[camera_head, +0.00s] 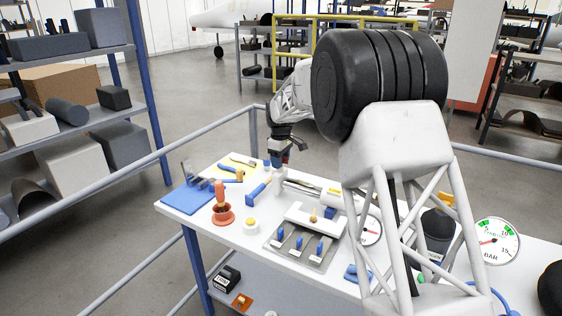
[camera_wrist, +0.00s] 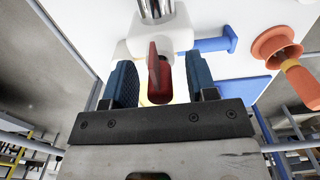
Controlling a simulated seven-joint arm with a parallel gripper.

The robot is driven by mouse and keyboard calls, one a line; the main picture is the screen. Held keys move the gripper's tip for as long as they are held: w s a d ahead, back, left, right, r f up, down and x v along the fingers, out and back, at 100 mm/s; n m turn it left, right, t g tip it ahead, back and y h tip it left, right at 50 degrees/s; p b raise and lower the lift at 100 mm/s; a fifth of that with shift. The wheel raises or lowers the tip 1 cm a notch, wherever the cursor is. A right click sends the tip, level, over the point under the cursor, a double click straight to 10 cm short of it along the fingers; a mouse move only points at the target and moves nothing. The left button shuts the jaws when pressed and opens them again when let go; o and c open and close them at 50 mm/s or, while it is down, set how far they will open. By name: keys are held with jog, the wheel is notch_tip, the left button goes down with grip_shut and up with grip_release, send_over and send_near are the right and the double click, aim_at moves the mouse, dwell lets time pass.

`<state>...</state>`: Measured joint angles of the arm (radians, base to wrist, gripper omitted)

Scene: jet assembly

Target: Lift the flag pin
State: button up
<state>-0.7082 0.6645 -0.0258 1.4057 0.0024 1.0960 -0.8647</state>
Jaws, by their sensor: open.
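A red flag pin (camera_wrist: 158,85) shows in the wrist view. It is a flat red tag beside a white block (camera_wrist: 178,32) with a chrome rod. My gripper (camera_wrist: 161,62) is open, with one blue-padded finger on each side of the red tag. Visible gaps remain between the tag and both pads. The pin's shaft cannot be made out. In the head view my gripper (camera_head: 279,158) points down over the back of the white table (camera_head: 215,236), and the flag pin is too small there to tell clearly.
An orange-red cup (camera_head: 222,214) with an orange handle, a blue-handled tool (camera_head: 258,191), and a small white jar (camera_head: 251,226) stand nearby. A fixture with blue clamps (camera_head: 300,243) and a pressure gauge (camera_head: 494,241) are farther right. A blue mat (camera_head: 187,200) lies at the left corner.

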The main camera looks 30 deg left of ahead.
dwell(0.3)
grip_shut()
jog(key=shift+r, duration=0.15)
jog(key=shift+r, duration=1.7)
jog(key=s+d+r, duration=0.1)
jog(key=s+d, duration=0.9)
jog(key=s, duration=0.2)
jog(key=shift+s+r, duration=0.15)
jog(key=shift+d, duration=0.1)
jog(key=shift+r, duration=0.1)
jog(key=shift+r, duration=1.9)
